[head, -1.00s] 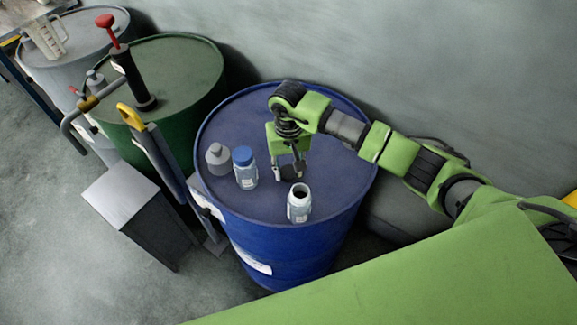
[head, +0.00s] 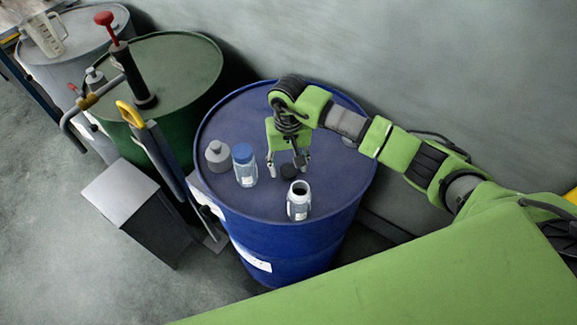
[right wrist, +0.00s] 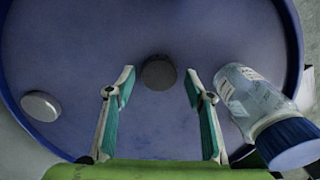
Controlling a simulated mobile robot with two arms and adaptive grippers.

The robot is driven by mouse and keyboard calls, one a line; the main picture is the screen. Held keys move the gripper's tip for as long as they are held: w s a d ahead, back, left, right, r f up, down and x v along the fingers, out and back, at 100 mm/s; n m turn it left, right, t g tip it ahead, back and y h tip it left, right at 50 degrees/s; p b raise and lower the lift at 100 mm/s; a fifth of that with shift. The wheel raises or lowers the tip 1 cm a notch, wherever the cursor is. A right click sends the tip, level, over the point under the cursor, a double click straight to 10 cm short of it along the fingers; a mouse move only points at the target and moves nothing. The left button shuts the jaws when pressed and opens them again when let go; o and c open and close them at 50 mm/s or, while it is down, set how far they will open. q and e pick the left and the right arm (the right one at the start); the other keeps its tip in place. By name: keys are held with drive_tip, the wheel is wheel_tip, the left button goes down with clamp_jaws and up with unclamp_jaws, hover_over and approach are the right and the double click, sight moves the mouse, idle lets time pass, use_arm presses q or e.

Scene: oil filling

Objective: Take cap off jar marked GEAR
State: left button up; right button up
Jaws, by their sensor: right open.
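The labels are too small to read. My left gripper is out of view.
A pale drum plug (head: 348,142) is at the right rim. A green drum (head: 190,75) with a red-handled pump (head: 130,75) stands left, beside a grey box (head: 125,195). The wall is close behind.

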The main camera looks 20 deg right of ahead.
sight(288, 169)
wheel_tip(288, 169, up, 11)
drive_tip(key=b, duration=0.3)
drive_tip(key=shift+r+b, duration=0.15)
drive_tip(key=shift+b, duration=0.15)
